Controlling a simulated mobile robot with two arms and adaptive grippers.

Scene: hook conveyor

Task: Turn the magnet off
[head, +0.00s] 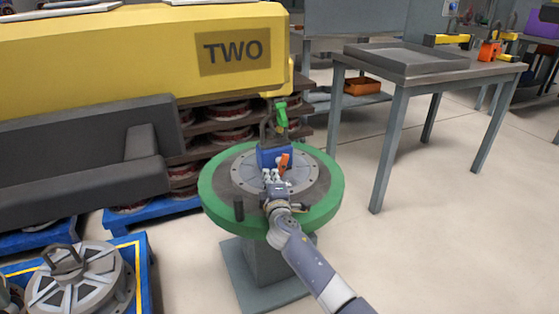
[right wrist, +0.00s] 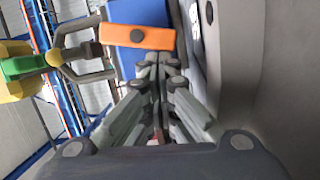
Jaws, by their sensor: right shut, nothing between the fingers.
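The magnet is a blue block (head: 268,157) with an orange lever (head: 285,161), sitting on the round grey plate inside a green ring (head: 213,206). The right wrist view shows the blue body (right wrist: 140,62) behind the orange lever (right wrist: 122,37), which lies almost level in that picture. My right gripper (head: 272,174) is shut and empty, just in front of the magnet. Its fingertips (right wrist: 160,60) are at the lower right edge of the lever; I cannot tell whether they touch it. My left gripper is not in view.
A green hook (head: 281,112) is above the magnet, near its handle. A yellow beam marked TWO (head: 150,45) with a dark grey part below is at left. A blue pallet with a round metal part (head: 80,280) is lower left. A grey table (head: 410,62) is at right, with clear floor before it.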

